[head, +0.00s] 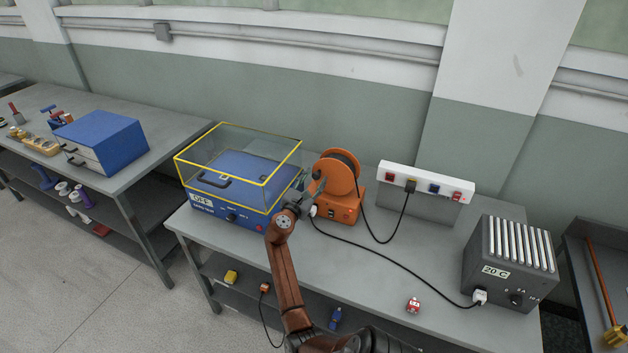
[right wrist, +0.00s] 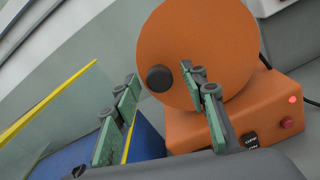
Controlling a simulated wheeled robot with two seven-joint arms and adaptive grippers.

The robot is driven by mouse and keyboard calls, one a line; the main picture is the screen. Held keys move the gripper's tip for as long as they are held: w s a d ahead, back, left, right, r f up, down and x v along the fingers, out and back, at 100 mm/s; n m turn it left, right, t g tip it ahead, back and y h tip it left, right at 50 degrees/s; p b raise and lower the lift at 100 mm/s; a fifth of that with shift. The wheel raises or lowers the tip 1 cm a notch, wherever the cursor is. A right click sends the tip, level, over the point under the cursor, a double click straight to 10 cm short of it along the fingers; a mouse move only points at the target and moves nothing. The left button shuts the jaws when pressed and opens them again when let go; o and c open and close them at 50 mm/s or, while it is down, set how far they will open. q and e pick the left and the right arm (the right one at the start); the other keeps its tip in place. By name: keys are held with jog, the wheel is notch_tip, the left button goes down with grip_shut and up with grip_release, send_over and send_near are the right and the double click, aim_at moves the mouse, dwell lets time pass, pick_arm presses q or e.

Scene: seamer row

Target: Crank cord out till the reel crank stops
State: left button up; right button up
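The orange cord reel (head: 336,174) stands on its orange base (head: 343,208) on the grey bench, with black cord wound behind its front disc. The disc fills the upper middle of the right wrist view (right wrist: 200,45). A black crank knob (right wrist: 159,78) sticks out from the disc's left side. My right gripper (right wrist: 161,84) is open, its green-padded fingers either side of the knob in that view; I cannot tell whether they touch it. In the head view my right gripper (head: 306,193) is at the reel's left front. My left gripper is not in view.
A blue tester (head: 210,208) with a yellow-edged clear cover (head: 240,163) stands close left of the reel. Black cords run to a white socket strip (head: 425,183) and a grey "20 C" box (head: 508,265). A red plug (head: 413,305) lies near the front edge.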

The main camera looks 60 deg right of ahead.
jog(key=shift+c, duration=0.3)
grip_shut()
dwell(0.5)
